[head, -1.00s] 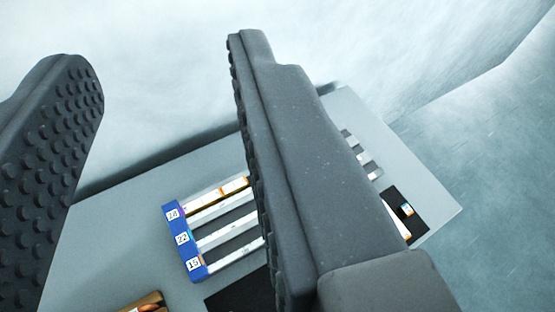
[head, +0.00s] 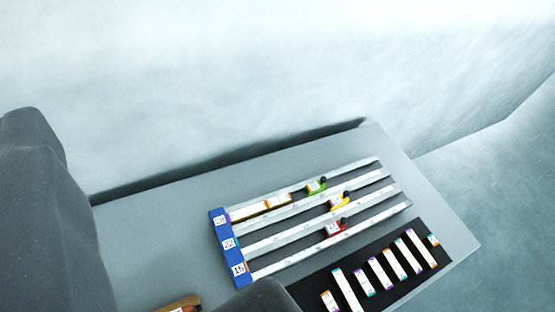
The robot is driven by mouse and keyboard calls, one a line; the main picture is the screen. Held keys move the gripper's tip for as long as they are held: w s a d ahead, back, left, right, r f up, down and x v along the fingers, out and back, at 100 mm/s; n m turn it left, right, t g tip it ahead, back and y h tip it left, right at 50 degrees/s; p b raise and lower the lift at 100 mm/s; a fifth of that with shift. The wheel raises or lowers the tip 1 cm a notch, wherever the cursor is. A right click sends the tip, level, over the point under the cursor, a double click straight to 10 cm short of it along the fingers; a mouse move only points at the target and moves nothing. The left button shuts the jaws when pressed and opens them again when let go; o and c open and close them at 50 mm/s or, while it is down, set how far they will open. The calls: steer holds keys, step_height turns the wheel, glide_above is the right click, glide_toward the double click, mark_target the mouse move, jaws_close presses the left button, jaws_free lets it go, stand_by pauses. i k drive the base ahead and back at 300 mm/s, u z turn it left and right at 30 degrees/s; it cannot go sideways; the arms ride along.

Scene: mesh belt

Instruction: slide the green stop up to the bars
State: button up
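The green stop (head: 316,187) has a dark knob and sits in the top lane of a rack (head: 318,222) on the grey table. White bars with orange ends (head: 262,206) lie in that same lane, against the blue end piece (head: 230,245). A short gap shows between the right end of the bars and the green stop. My gripper (head: 150,205) is open and empty, with one dark finger at the left edge and a dark part at the bottom. It is left of the rack and in front of it in the picture.
A yellow stop (head: 340,202) and a red stop (head: 336,228) sit in the lower lanes. A black mat (head: 313,286) with several bars lies at the lower right. A brown object (head: 180,305) is cut off at the bottom. A pale wall stands behind the table.

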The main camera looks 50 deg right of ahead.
mark_target(314, 187)
steer(key=u, duration=0.6)
steer(key=k, duration=1.2)
steer(key=z, duration=1.05)
steer(key=i, duration=1.5)
steer(key=u, duration=0.05)
